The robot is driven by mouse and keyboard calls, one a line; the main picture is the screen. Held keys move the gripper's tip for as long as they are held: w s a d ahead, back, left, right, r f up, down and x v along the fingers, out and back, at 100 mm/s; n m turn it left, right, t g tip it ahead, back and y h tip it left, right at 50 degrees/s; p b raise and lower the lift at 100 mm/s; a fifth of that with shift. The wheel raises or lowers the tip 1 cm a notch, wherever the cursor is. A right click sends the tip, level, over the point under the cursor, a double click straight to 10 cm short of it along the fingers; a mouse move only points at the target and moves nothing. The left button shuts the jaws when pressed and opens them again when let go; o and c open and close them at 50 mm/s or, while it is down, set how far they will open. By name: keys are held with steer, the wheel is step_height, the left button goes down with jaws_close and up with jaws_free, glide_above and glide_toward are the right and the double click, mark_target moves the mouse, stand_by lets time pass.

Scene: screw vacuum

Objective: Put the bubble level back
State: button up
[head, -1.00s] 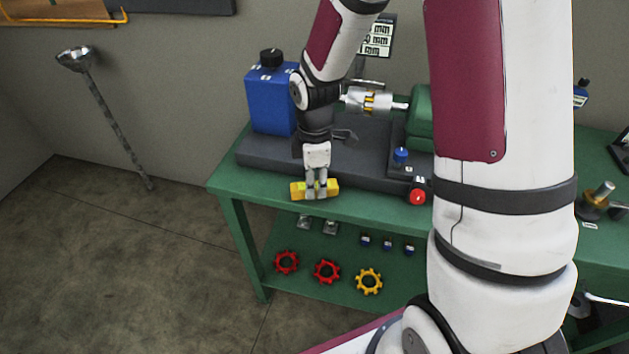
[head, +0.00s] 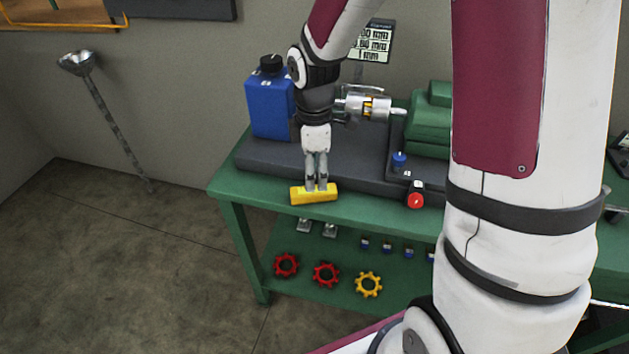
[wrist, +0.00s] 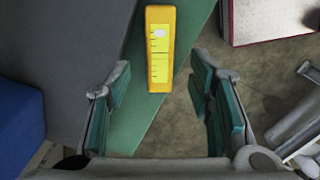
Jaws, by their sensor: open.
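The yellow bubble level (head: 313,195) lies on the front edge strip of the green bench, in front of the dark base plate. In the wrist view the level (wrist: 160,70) lies beyond the fingertips, with its scale marks and pale vial facing up. My gripper (head: 317,186) is above and just behind the level in the head view. The fingers appear clear of the level.
A blue canister (head: 270,105) stands at the back left on the dark base plate (head: 262,158). A silver coupling (head: 368,107) and green motor (head: 428,125) sit to the right, near a red button (head: 416,200). The green bench's (head: 365,214) lower shelf holds gear-shaped rings (head: 326,273).

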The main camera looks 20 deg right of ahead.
steer(key=s+r+m+t, duration=0.1)
steer(key=s+r+m, duration=0.4)
steer(key=r, duration=0.4)
steer(key=s+r+m, duration=0.2)
steer(key=s+r, duration=0.4)
steer(key=r, duration=0.2)
steer(key=s+r+m+t, duration=0.1)
steer(key=s+r+m, duration=0.1)
steer(key=s+m, duration=0.6)
steer(key=s, duration=0.6)
steer(key=shift+s+d+r+t+p, duration=0.15)
steer(key=shift+r+t+p, duration=0.1)
steer(key=shift+t+p, duration=0.15)
step_height(320, 180, up, 6)
steer(key=t+p, duration=0.1)
steer(key=p, duration=0.4)
steer(key=shift+r, duration=0.15)
